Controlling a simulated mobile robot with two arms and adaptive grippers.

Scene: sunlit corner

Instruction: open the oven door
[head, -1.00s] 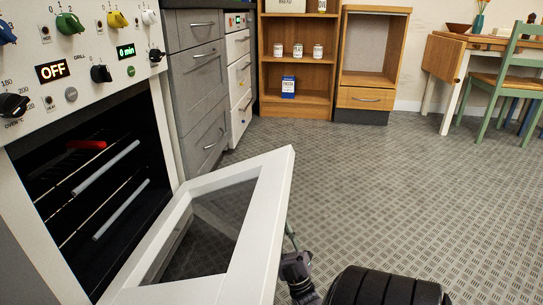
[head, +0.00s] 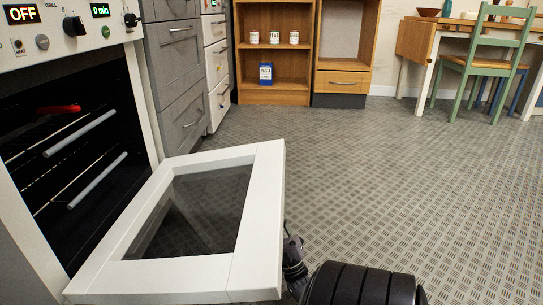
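The white oven door (head: 262,215) with a dark glass window hangs far down from the oven, tilted outward over the floor. The oven cavity (head: 75,135) stands open at the left, with racks and a red object (head: 58,109) inside. A dark gripper (head: 294,262), on the arm coming from the lower right, is at the door's right outer edge. It is mostly behind the door, so its fingers and any contact are hidden. My other gripper is not in view.
Grey drawers (head: 178,70) and white drawers (head: 216,70) stand beside the oven. A wooden shelf (head: 274,90) with jars is at the back. A green chair (head: 478,65) and a table (head: 420,45) stand back right. The patterned floor (head: 390,180) in the middle is clear.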

